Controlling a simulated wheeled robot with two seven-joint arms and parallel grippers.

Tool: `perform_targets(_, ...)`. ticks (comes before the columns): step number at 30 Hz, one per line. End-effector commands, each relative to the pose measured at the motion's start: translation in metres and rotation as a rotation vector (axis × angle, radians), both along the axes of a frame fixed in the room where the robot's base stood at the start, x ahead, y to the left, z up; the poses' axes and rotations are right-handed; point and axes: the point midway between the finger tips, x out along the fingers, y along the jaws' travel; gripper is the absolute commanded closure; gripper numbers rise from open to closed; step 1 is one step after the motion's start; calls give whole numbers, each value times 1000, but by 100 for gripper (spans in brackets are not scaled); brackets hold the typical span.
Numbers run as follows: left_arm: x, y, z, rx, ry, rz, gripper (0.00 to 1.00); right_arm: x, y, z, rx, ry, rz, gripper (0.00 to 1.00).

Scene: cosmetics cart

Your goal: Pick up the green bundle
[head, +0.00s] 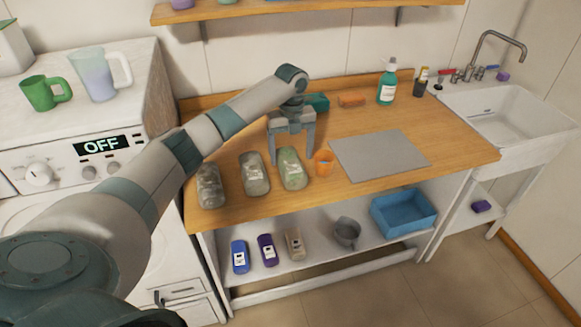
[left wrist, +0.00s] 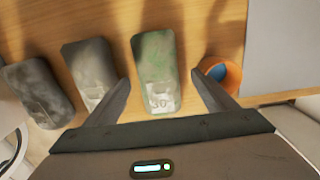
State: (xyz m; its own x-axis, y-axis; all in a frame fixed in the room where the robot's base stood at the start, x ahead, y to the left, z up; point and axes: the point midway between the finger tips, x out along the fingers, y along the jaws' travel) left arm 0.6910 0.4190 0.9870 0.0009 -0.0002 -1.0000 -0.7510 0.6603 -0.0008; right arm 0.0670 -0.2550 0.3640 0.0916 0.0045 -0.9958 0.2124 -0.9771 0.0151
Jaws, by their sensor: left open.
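The green bundle (head: 292,169) lies on the wooden counter, the rightmost of three similar bundles, with a pale label on its near end. In the left wrist view the green bundle (left wrist: 155,72) sits between the two fingers, with a gap on each side. My left gripper (head: 291,161) is open above the counter at the green bundle, pointing down. It also shows in the left wrist view (left wrist: 163,95), with nothing held. Whether its fingertips are down at the bundle's height is hard to tell. My right gripper is not in view.
A grey-green bundle (head: 254,174) and a dark grey bundle (head: 210,186) lie to the left. An orange cup (head: 324,162) stands close on the right, near the right finger. A grey mat (head: 381,152) lies beyond it. A green bottle (head: 387,84) stands at the back.

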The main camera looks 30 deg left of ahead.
Motion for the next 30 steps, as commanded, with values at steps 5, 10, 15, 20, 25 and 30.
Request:
perform_targets(5, -4, -1, -13, 0, 4, -1, 22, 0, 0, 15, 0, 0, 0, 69)
perform_targets(10, -5, -2, -34, -1, 3, 0, 22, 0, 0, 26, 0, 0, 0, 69)
perform_targets(15, -5, -1, -48, 1, 2, -1, 22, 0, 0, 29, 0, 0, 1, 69)
perform_targets(20, -5, -1, -49, 1, 1, -1, 22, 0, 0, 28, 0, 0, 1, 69)
perform_targets(25, -5, -1, -49, 1, 1, -1, 22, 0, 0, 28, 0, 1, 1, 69)
perform_targets(30, -5, -1, -49, 1, 1, -1, 27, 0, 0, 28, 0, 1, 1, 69)
